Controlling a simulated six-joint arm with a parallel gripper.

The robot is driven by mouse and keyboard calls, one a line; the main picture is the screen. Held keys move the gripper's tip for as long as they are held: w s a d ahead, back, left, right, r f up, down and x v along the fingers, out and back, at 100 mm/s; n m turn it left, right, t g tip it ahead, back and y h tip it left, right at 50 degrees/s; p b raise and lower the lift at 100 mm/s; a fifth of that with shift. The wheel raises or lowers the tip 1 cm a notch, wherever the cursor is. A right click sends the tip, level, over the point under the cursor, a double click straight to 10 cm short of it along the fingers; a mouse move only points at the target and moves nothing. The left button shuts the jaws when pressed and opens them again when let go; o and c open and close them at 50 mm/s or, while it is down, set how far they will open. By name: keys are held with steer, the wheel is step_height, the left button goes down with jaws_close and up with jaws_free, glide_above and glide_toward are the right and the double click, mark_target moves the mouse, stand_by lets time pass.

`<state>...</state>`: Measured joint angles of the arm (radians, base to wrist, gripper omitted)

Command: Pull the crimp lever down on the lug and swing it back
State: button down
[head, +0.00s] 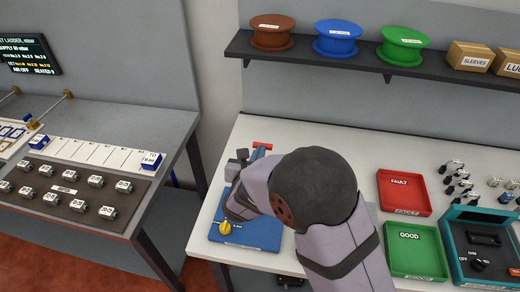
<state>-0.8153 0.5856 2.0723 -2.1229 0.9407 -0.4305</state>
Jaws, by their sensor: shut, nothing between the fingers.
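A blue crimp press base (250,236) lies on the white bench, with a yellow knob (226,228) at its front left. A red bar handle (262,145), apparently the crimp lever's grip, shows at the back, above a blue upright part (257,155). Dark grey blocks stand beside it on the left; I cannot tell what they belong to. My forearm and wrist lie over the middle of the press and hide most of it. My gripper's fingertips cannot be made out behind my arm. The lug and its seat are hidden too.
To the right are a red FAULT tray (405,211), a green GOOD tray (417,279) and a teal tester (480,270). Small metal parts lie behind the tester. A shelf (345,61) with spools and boxes runs above. A second bench (150,115) stands left, across a gap.

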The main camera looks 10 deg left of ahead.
steer(key=shift+w, duration=0.1)
stand_by(0.3)
steer(key=b+x, duration=0.1)
steer(key=b, duration=0.1)
steer(key=shift+w+f+b, duration=0.25)
steer(key=shift+w+b, duration=0.05)
steer(key=shift+w, duration=0.05)
steer(key=shift+r, duration=0.2)
steer(key=shift+s+r, duration=0.1)
steer(key=b+v, duration=0.2)
steer(key=v, duration=1.2)
steer(key=shift+r, duration=0.4)
